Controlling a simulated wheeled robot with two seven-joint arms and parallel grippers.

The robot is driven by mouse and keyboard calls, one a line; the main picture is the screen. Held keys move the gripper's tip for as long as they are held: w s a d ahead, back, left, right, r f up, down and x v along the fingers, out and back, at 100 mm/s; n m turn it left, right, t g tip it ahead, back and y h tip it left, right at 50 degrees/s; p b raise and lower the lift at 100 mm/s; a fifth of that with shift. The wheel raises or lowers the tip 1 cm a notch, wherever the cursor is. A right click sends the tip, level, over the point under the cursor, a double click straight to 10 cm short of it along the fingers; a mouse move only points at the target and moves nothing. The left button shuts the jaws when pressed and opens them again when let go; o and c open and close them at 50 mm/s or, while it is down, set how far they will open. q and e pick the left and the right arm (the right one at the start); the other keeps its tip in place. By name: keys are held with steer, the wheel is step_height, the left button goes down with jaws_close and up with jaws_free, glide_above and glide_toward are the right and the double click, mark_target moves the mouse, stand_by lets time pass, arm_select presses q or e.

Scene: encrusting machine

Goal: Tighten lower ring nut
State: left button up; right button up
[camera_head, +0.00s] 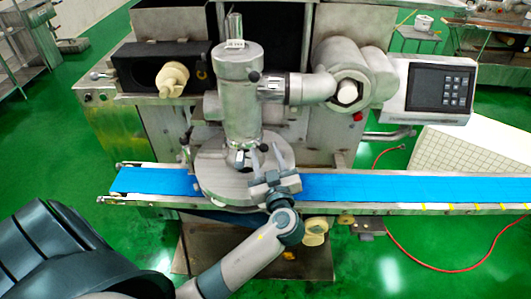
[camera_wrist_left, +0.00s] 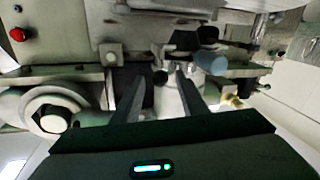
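The vertical metal cylinder (camera_head: 238,100) of the encrusting machine stands over a round metal plate (camera_head: 220,178). At its lower end is a small fitting with short handles (camera_head: 240,157), probably the lower ring nut; its outline is not clear. My left gripper (camera_head: 267,154) is just right of this fitting, over the plate, with its fingers apart. In the left wrist view the fingers of my left gripper (camera_wrist_left: 160,80) are spread, with a blurred pale metal part (camera_wrist_left: 168,103) showing between them. I cannot tell whether they touch it. My right gripper is not in view.
A blue conveyor belt (camera_head: 400,188) runs under the plate. A side pipe with a large hex nut (camera_head: 348,93) joins the cylinder at right, beside a keypad panel (camera_head: 443,88). A cream knob (camera_head: 172,80) sticks out at left. A red cable lies on the green floor.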

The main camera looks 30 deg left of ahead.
mark_target(256, 144)
arm_select(q)
jaws_close()
steer(key=shift+s+a+f+m+t+h+b, duration=0.1)
steer(key=shift+s+a+m+t+h+b, duration=0.35)
steer(key=shift+s+m+t+h+b, duration=0.4)
steer(key=shift+s+a+m+t+h+b, duration=0.4)
steer(key=shift+s+m+t+h+b, duration=0.2)
steer(key=shift+h+b, duration=0.45)
jaws_free()
